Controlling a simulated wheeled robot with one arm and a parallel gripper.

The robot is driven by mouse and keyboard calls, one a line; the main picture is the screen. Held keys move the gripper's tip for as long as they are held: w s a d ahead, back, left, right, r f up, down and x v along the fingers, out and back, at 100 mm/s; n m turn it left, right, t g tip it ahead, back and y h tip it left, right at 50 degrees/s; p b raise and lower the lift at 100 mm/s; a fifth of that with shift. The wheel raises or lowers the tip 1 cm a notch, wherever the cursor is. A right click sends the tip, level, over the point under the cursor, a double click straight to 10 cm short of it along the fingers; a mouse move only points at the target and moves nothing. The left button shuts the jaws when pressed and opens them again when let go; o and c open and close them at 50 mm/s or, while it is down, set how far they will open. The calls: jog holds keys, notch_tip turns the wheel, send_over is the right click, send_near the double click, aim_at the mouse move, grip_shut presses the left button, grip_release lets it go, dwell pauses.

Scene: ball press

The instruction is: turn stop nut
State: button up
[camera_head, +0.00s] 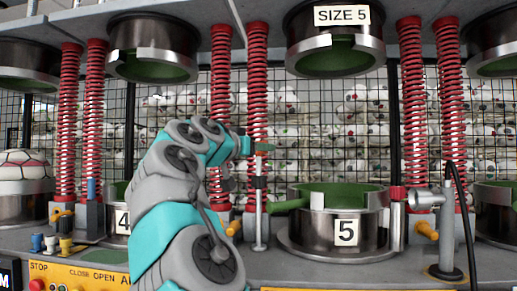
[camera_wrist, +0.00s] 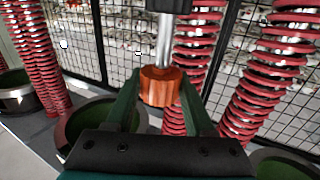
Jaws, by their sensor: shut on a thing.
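The stop nut (camera_wrist: 160,88) is orange-brown and sits around an upright metal rod (camera_wrist: 164,45) in the wrist view. My gripper (camera_wrist: 158,92) has its two dark green fingers on either side of the nut, shut on it. In the head view my gripper (camera_head: 260,149) is at the rod (camera_head: 260,215), left of the size 5 press. There the nut shows only as a small orange bit (camera_head: 265,147) by the fingers. Whether the nut is turning cannot be told.
The size 5 lower mould (camera_head: 345,232) stands right of the rod, below its upper mould (camera_head: 330,62). Red springs (camera_head: 257,60) stand close behind my gripper. A hose (camera_head: 461,215) and a yellow control panel (camera_head: 85,274) are near the front.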

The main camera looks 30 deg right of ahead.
grip_shut()
